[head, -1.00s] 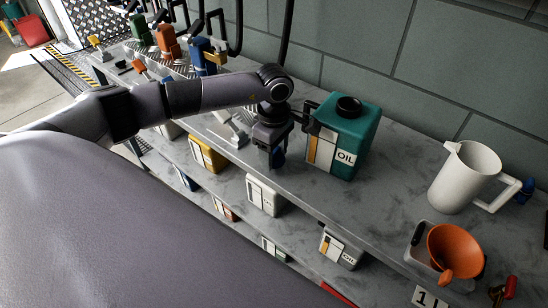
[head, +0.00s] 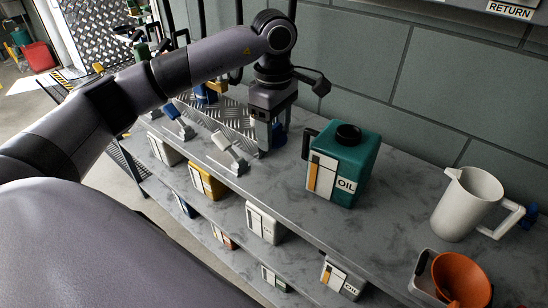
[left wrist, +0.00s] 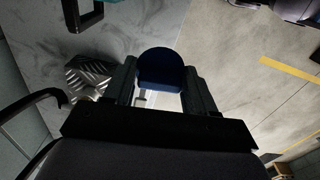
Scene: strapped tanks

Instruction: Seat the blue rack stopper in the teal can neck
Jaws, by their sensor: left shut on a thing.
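The teal can (head: 345,178) stands upright on the grey bench, with an OIL label on its front. Its round black neck (head: 348,135) is on top and looks open. My left gripper (head: 268,143) points down to the left of the can, apart from it. It is shut on the blue stopper (left wrist: 161,68), which sits between the two fingers in the left wrist view. In the head view only a little of the blue stopper (head: 278,135) shows, the rest hidden by the fingers. My right gripper is not in view.
A white jug (head: 468,205) and an orange funnel (head: 461,279) stand right of the can. More cans sit on the lower shelf. The wall runs close behind.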

